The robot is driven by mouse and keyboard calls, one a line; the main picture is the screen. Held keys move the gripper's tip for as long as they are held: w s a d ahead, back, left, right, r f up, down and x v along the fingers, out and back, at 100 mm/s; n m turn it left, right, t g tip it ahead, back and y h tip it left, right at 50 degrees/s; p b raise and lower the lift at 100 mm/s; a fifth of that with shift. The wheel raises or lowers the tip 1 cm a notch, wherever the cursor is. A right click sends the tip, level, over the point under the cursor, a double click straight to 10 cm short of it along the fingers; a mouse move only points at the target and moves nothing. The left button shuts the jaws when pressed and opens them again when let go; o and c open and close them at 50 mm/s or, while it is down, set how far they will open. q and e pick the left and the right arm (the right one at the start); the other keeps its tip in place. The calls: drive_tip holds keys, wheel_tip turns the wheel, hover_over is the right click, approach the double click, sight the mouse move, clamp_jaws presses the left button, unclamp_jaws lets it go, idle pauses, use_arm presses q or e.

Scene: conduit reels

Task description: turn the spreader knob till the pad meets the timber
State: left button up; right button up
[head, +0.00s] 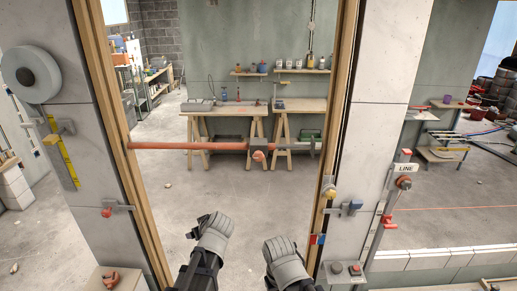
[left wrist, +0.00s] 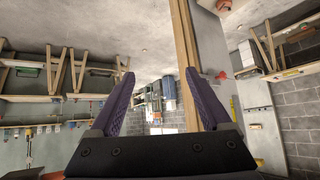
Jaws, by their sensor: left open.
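The red spreader bar (head: 190,145) spans the opening from the left timber (head: 112,130). A thinner grey rod with a small pad (head: 312,147) is at its right end. The pad appears a little apart from the right timber (head: 338,120). The spreader knob (head: 258,155), red, hangs at the bar's collar. My left gripper (head: 216,226) is below and left of the knob, apart from it. In the left wrist view, its purple fingers (left wrist: 160,100) are open with nothing between them. My right gripper (head: 286,252) is below the knob; its fingers cannot be made out.
A LINE sign (head: 404,169) and red-handled fittings are at right. Workbenches (head: 225,108) stand behind. The floor (head: 200,185) inside the opening is mostly clear.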

use_arm(q)
drive_tip(key=w+d+r+n+t, duration=0.2)
drive_tip(key=w+d+r+t, duration=0.15)
drive_tip(key=w+r, duration=0.3)
drive_tip(key=t+h, duration=0.5)
drive_tip(key=t, duration=0.3)
approach(258, 158)
drive_tip(key=w, duration=0.3)
drive_tip(key=shift+g, duration=0.25)
drive_tip(key=shift+w+a+r, duration=0.1)
drive_tip(key=shift+w, duration=1.8)
drive_tip(key=shift+w+r, duration=0.1)
drive_tip(key=shift+w, duration=1.85)
drive_tip(key=shift+s+r, duration=0.1)
drive_tip(key=shift+c, duration=0.3)
clamp_jaws()
